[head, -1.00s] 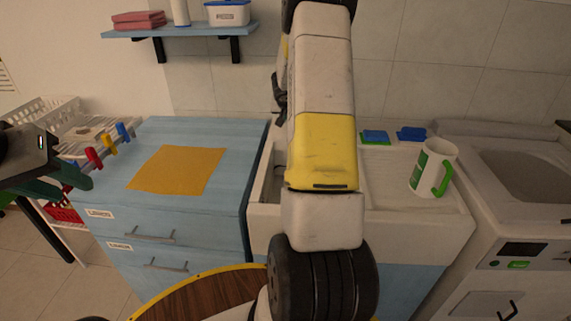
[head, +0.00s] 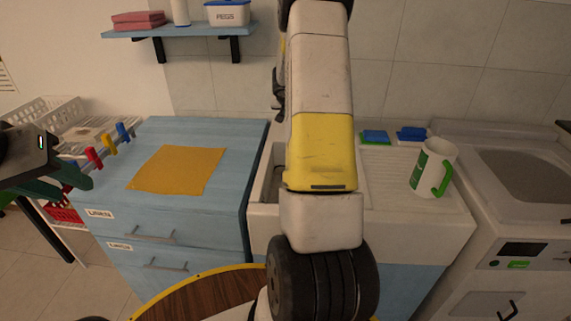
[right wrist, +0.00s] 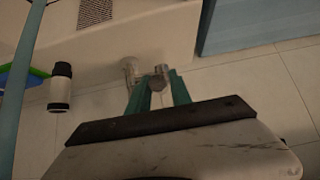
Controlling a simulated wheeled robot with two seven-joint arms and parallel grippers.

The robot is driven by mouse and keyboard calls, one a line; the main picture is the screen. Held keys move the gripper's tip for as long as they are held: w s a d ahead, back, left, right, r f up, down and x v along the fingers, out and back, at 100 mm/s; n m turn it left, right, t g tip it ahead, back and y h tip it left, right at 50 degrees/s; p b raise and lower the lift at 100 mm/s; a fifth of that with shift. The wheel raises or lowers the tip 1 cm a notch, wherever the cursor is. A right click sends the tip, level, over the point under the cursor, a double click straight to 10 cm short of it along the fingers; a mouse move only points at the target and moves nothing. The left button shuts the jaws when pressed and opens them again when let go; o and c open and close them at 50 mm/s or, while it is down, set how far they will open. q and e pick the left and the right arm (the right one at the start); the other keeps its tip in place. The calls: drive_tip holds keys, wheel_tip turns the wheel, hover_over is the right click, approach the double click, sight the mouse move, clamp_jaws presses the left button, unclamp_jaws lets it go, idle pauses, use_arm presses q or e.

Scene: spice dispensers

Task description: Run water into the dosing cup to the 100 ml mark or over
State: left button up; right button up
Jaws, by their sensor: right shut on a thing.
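The white cup with a green label and green handle (head: 418,172), which I take as the dosing cup, stands upright on the drainboard right of the sink. Its inside and water level cannot be read. My right arm reaches over the sink and hides its gripper in the head view. In the right wrist view my right gripper (right wrist: 158,88) is shut on a metal tap part (right wrist: 161,70) by the basin rim. No water stream shows. My left gripper (head: 66,183) is at the far left, its green fingers apart and empty, away from the cup.
The sink (head: 266,187) is mostly behind my right arm. A blue cabinet (head: 225,160) with a yellow cloth (head: 177,169) stands left. A white bottle with black ends (right wrist: 60,87) shows in the wrist view.

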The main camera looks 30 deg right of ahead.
idle(0.6)
drive_tip(key=shift+s+a+f, duration=0.1)
drive_tip(key=shift+s+f, duration=0.05)
drive_tip(key=shift+f, duration=0.25)
drive_tip(key=shift+s+a+f, duration=0.1)
drive_tip(key=shift+s+f, duration=0.1)
drive_tip(key=shift+f, duration=0.4)
drive_tip(key=o, duration=1.1)
drive_tip(key=shift+c, duration=0.2)
drive_tip(key=shift+r, duration=0.1)
drive_tip(key=v, duration=0.7)
